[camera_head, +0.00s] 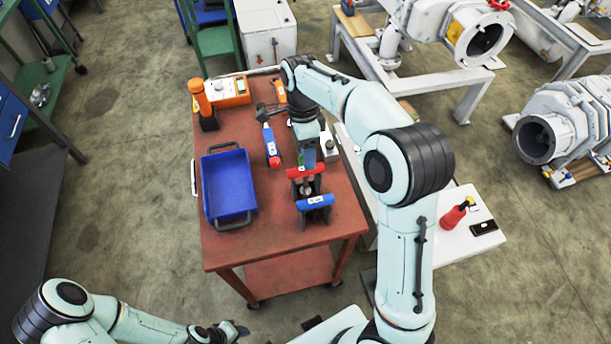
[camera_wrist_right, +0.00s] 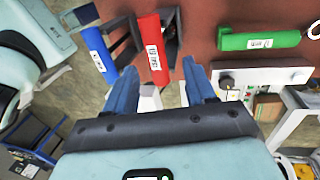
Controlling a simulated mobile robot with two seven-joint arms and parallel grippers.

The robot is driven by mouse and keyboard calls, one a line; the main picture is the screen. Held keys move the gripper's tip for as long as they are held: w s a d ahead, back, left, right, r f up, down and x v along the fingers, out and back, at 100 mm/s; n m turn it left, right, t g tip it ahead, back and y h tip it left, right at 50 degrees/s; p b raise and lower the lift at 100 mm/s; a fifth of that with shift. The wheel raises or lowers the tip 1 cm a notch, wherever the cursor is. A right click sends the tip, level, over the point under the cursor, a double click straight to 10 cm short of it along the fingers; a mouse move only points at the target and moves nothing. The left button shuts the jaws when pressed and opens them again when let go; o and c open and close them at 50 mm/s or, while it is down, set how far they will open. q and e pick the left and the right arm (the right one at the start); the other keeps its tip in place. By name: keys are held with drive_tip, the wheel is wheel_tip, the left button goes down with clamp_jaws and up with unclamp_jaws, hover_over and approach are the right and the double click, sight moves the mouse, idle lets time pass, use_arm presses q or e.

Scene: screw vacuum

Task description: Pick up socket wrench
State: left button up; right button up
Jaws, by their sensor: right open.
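I cannot tell for sure which item is the socket wrench. A red cylinder (camera_head: 307,171) and a blue cylinder (camera_head: 315,202) sit in dark holders on the table. The red cylinder (camera_wrist_right: 153,48) and blue cylinder (camera_wrist_right: 99,54) also show in the right wrist view. My right gripper (camera_wrist_right: 160,66) is open and points down at the red cylinder, which shows between and beyond its blue fingers. No object is held. In the head view my right gripper (camera_head: 308,157) is partly hidden by its wrist. My left gripper (camera_head: 225,332) is low at the bottom edge, its jaws unclear.
The red table (camera_head: 265,230) also holds a blue tray (camera_head: 228,185), an orange tool (camera_head: 200,98), an orange device (camera_head: 230,92) and a blue-and-red tool (camera_head: 270,145). A green cylinder (camera_wrist_right: 260,41) and white knobbed box (camera_wrist_right: 265,78) are beside my right gripper. The table's front is clear.

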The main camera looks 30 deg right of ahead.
sight(306, 181)
drive_tip(key=f, duration=0.2)
drive_tip(key=s+f, duration=0.1)
drive_tip(key=f, duration=0.1)
drive_tip(key=f+b, duration=0.1)
drive_tip(key=shift+s+a+f, duration=0.25)
drive_tip(key=shift+f, duration=0.15)
clamp_jaws()
